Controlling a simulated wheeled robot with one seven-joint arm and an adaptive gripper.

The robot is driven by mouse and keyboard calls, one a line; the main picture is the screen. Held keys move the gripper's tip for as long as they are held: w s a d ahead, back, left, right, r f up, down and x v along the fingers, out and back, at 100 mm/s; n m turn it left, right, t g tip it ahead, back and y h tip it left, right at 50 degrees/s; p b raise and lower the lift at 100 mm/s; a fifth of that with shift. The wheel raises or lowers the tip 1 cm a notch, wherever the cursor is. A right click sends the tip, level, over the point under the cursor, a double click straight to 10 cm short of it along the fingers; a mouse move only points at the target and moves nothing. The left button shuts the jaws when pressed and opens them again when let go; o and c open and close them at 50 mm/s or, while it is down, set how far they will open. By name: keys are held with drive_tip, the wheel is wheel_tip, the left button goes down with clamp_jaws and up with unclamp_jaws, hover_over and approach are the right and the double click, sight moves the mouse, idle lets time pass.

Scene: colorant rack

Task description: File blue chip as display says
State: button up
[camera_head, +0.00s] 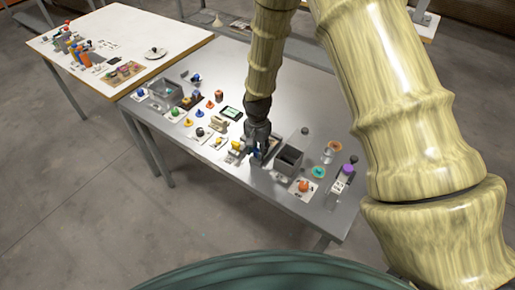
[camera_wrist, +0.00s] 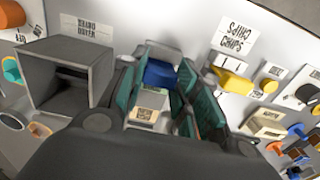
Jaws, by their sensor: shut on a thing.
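The blue chip (camera_wrist: 160,73) is between the teal fingers of my gripper (camera_wrist: 158,88) in the wrist view. My gripper is shut on it. In the head view my gripper (camera_head: 258,148) points down over the front-middle of the grey table, and a bit of blue shows between its fingers. A pale block with a square printed code (camera_wrist: 146,114) lies below the fingers; whether the chip touches it I cannot tell. A yellow chip (camera_wrist: 232,82) sits in a pale holder by a "CHIPS" label (camera_wrist: 234,38).
A grey open-fronted box (camera_wrist: 62,70) stands close beside my gripper, with a label behind it; it also shows in the head view (camera_head: 288,161). Several coloured pieces and holders crowd the table to the left. An orange knob (camera_head: 303,186) sits on a white plate at right.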

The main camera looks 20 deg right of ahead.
drive_tip(key=shift+f, duration=0.1)
drive_tip(key=o, duration=1.2)
drive_tip(key=shift+r, duration=0.2)
drive_tip(key=shift+r+p, duration=2.3)
drive_tip(key=shift+r, duration=1.05)
